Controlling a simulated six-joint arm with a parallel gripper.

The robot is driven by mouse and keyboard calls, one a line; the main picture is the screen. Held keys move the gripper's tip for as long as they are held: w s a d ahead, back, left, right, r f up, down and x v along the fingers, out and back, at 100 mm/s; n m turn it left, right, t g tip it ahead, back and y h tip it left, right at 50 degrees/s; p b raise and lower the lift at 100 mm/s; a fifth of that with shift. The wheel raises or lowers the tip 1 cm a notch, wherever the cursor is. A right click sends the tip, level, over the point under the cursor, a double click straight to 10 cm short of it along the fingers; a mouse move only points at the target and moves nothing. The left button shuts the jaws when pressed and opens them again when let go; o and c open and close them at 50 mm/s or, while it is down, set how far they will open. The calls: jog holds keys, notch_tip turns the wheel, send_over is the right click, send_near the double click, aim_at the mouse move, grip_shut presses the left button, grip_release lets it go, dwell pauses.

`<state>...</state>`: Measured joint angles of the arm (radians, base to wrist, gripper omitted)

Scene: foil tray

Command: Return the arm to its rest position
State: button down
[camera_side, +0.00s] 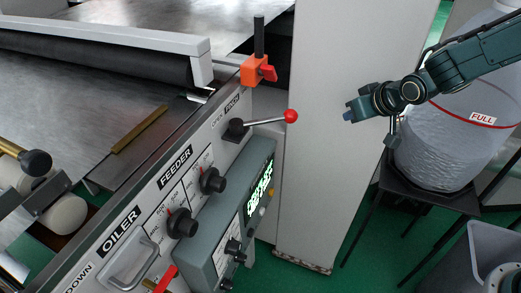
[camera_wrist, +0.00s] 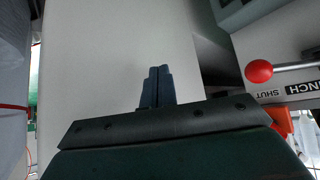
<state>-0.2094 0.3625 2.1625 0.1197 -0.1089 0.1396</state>
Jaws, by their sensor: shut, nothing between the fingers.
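My gripper (camera_side: 349,116) is at the right of the side view, at the end of my dark arm, which reaches in from the upper right. It hangs in front of a pale upright panel, well to the right of the machine and touching nothing. In the wrist view, the two dark fingers of my gripper (camera_wrist: 157,72) point up the picture, close together with nothing between them.
A red-knobbed lever (camera_side: 290,117) sticks out from the machine's control panel, left of my gripper; its knob (camera_wrist: 259,71) shows in the wrist view. An orange clamp (camera_side: 257,71) stands above it. A translucent container (camera_side: 440,150) marked FULL stands behind my arm.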

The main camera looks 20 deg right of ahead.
jog(key=s+d+r+g, duration=0.1)
jog(key=s+d+r, duration=0.2)
jog(key=s+r, duration=0.35)
jog(key=s+d+r, duration=0.2)
jog(key=s+r, duration=0.3)
jog(key=s, duration=0.3)
jog(key=s+d+r+g, duration=0.1)
jog(key=s+d+r, duration=0.1)
jog(key=s, duration=1.4)
jog(key=shift+s+r+g, duration=0.15)
jog(key=shift+s+g, duration=0.2)
jog(key=shift+g, duration=0.05)
jog(key=shift+d, duration=0.1)
